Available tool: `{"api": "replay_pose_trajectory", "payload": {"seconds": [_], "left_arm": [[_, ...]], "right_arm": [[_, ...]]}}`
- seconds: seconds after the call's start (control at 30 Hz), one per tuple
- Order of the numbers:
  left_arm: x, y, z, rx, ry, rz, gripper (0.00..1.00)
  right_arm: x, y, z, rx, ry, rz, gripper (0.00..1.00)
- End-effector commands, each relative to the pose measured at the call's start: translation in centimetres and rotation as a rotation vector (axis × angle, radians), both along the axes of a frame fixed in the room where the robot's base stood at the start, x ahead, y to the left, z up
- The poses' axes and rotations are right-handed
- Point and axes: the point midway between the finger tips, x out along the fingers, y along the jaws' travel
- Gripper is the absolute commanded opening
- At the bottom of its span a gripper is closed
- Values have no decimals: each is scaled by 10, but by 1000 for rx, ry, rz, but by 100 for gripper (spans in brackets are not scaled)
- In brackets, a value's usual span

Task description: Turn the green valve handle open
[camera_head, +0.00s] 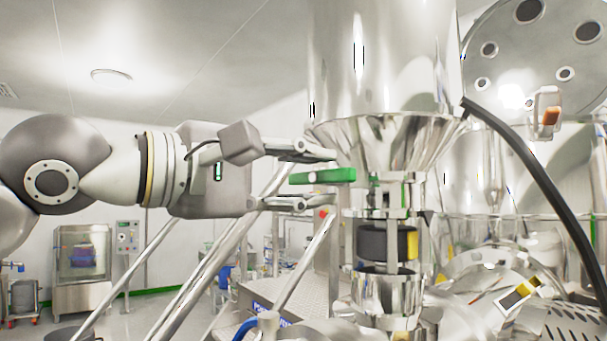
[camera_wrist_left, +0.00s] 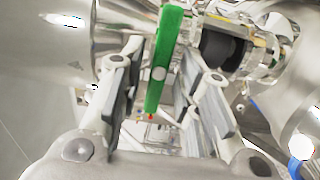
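The green valve handle (camera_head: 322,176) sticks out to the left below the steel cone of the hopper (camera_head: 390,140). My left gripper (camera_head: 318,178) comes in from the left with its fingers apart, one above and one below the handle. In the left wrist view the green handle (camera_wrist_left: 164,60) runs between the two open fingers (camera_wrist_left: 163,100), with a gap visible on each side. I see no contact between the fingers and the handle. My right gripper does not show in either view.
A black and yellow fitting (camera_head: 386,243) sits on the steel pipe below the handle. Slanted steel legs (camera_head: 215,255) stand below my left arm. A black hose (camera_head: 535,170) curves down at the right. A cabinet (camera_head: 84,268) stands far off at the left.

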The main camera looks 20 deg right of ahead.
Motion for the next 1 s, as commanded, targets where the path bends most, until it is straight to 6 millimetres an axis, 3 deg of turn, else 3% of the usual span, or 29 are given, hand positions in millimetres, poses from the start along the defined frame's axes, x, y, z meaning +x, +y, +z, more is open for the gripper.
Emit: {"api": "replay_pose_trajectory", "payload": {"seconds": [0.03,0.2,0.57,1.0], "left_arm": [[0,0,0,0,0,0,20],[0,0,0,0,0,0,0],[0,0,-2,-11,34,-1,0],[-1,0,-6,-117,326,-1,0]], "right_arm": [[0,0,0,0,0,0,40],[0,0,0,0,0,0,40],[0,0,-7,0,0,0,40],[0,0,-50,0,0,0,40]]}}
